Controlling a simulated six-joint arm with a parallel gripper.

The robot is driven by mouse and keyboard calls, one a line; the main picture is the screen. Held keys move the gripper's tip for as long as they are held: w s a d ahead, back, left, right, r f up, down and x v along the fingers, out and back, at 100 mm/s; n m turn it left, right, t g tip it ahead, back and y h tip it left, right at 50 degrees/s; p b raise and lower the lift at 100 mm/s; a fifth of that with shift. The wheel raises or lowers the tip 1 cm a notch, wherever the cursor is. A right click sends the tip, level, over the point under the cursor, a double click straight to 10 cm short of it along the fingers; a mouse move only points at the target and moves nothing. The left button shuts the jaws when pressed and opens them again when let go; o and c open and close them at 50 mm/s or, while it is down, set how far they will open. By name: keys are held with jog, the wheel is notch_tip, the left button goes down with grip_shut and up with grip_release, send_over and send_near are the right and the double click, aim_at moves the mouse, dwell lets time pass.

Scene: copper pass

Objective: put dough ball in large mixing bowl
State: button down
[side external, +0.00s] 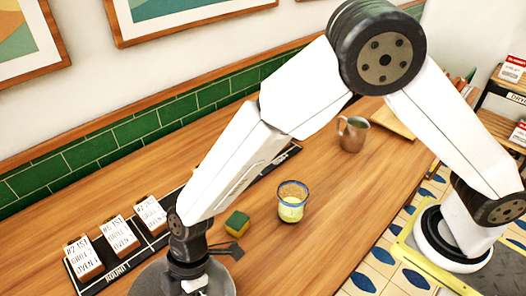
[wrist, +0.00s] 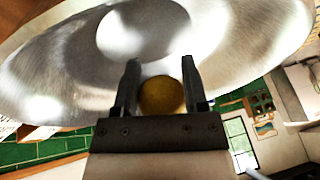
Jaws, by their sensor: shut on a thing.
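The dough ball (wrist: 162,95) is a round yellow-brown ball in the wrist view. My gripper (wrist: 160,80) is shut on it, with one dark finger on each side. The large mixing bowl (wrist: 60,65) is shiny metal and fills the upper part of the wrist view, behind the ball and fingertips. In the side view the grey bowl (side external: 150,282) is at the bottom edge, partly cut off, and my gripper (side external: 222,252) is over it or at its rim. The ball is not visible there. I cannot tell whether the ball touches the bowl.
A glass with pale contents (side external: 291,205) and a green-yellow sponge (side external: 237,223) stand right of the bowl. A metal pitcher (side external: 352,134) is farther back. A black rail with order cards (side external: 118,234) lies along the left. The wooden counter between the glass and pitcher is clear.

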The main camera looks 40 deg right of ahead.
jog(key=shift+c, duration=0.2)
grip_release()
jog(key=shift+r, duration=0.1)
jog(key=shift+r, duration=3.45)
